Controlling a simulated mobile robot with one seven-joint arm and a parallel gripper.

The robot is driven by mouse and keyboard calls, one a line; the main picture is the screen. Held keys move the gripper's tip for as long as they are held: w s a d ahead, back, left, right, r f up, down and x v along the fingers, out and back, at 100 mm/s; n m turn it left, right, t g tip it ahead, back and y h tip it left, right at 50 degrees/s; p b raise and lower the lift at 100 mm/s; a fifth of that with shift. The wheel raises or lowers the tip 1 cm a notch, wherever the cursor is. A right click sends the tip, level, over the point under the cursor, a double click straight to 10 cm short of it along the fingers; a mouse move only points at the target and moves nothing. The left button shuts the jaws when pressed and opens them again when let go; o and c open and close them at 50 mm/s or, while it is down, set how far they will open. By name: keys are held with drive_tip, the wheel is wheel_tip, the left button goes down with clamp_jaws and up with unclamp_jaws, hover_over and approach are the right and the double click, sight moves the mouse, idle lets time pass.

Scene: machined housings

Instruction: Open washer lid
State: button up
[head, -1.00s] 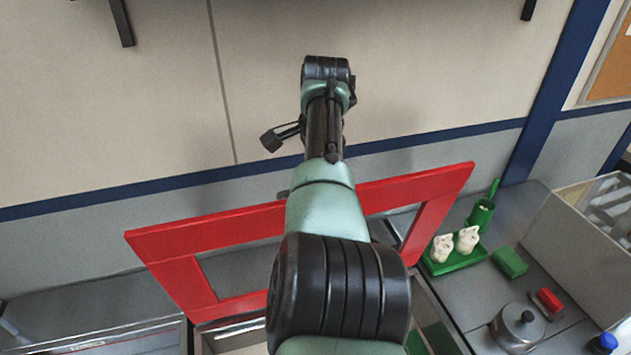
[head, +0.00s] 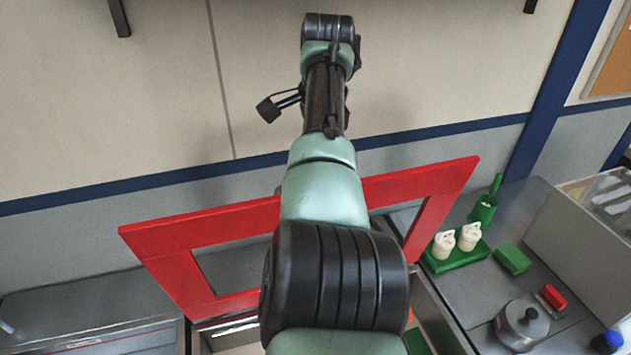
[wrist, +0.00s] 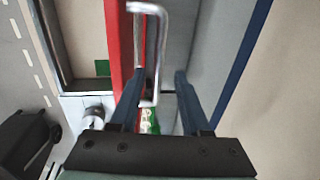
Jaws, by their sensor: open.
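The washer lid is a red frame with an open middle (head: 200,227), standing raised and tilted up behind the washer in the head view. In the wrist view the lid (wrist: 127,40) shows as a red strip with a silver bar handle (wrist: 160,40) beside it. My gripper (wrist: 159,85) is open, and the handle's lower end shows between its two fingers. I cannot tell whether either finger touches it. In the head view my arm covers the middle of the lid and hides the gripper and handle.
A beige wall (head: 130,120) stands behind the lid.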

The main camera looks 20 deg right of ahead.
wheel_tip(320, 180, up, 9)
drive_tip(key=s+b, duration=0.1)
drive_tip(key=shift+s+f, duration=0.2)
drive_tip(key=shift+s, duration=0.2)
drive_tip(key=w+d+n+t+h+b, duration=0.2)
drive_tip(key=w+n+t+b, duration=0.1)
drive_tip(key=w+t, duration=0.35)
drive_tip(key=a+r+n+t+h+b, duration=0.1)
drive_tip(key=a+r+n+t+b, duration=0.15)
drive_tip(key=r+n+t, duration=0.35)
drive_tip(key=s+a+r+n+t+y+b, duration=0.1)
drive_tip(key=s+a+r+n+t, duration=0.2)
drive_tip(key=s, duration=0.6)
drive_tip(key=s+a+r+n+t+y+b, duration=0.1)
drive_tip(key=s+a+r+t, duration=0.4)
drive_tip(key=s, duration=0.5)
drive_tip(key=s+a+r+n+t+y+b, duration=0.1)
drive_tip(key=s+a+r+n+t, duration=0.3)
drive_tip(key=s, duration=0.5)
drive_tip(key=shift+s+a+r+n+t, duration=0.35)
drive_tip(key=shift+a+r, duration=0.1)
drive_tip(key=shift+a, duration=0.25)
